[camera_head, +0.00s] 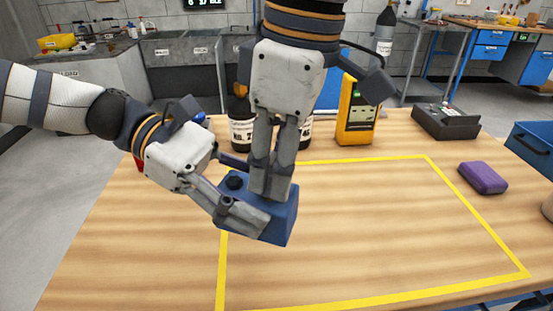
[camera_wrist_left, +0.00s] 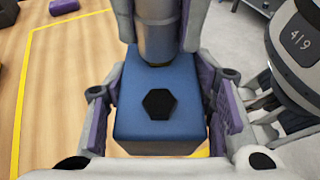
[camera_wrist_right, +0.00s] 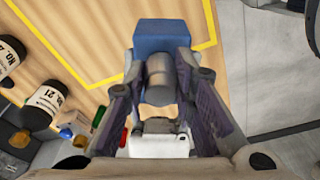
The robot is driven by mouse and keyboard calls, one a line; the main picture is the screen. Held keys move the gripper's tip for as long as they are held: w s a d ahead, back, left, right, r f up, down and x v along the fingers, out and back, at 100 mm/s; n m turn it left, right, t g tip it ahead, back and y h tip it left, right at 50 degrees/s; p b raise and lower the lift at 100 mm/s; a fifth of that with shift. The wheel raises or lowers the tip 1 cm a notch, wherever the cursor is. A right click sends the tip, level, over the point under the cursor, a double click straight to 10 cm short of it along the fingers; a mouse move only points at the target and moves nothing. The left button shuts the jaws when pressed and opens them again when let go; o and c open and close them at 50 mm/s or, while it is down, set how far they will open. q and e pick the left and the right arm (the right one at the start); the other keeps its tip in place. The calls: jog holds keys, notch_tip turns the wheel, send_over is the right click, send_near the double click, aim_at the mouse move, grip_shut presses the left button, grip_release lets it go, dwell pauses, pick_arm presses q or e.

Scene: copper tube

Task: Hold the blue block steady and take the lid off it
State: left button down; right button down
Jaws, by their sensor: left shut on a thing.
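The blue block (camera_head: 272,235) is held slightly tilted above the table. It also shows in the left wrist view (camera_wrist_left: 130,120), with a black hexagonal piece (camera_wrist_left: 160,103) on its face. My left gripper (camera_head: 240,212) is shut on the block, one finger along each side in the left wrist view. A grey cylinder (camera_wrist_right: 160,82), apparently the lid, stands against the block (camera_wrist_right: 162,35). My right gripper (camera_head: 270,190) reaches down from above, its fingers on both sides of this cylinder. I cannot tell whether they touch it. The fingers hide the cylinder in the head view.
Dark bottles (camera_head: 241,125) and a yellow meter (camera_head: 357,115) stand behind the grippers. A purple block (camera_head: 483,178) lies at the right, near a blue bin (camera_head: 532,143) and a dark box (camera_head: 445,122). The yellow-taped area (camera_head: 400,230) is clear at its middle and right.

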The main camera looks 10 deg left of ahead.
pick_arm(q)
jog(key=shift+r, duration=0.1)
pick_arm(e)
jog(key=shift+r, duration=0.2)
jog(key=shift+r, duration=0.95)
jog(key=shift+r, duration=0.1)
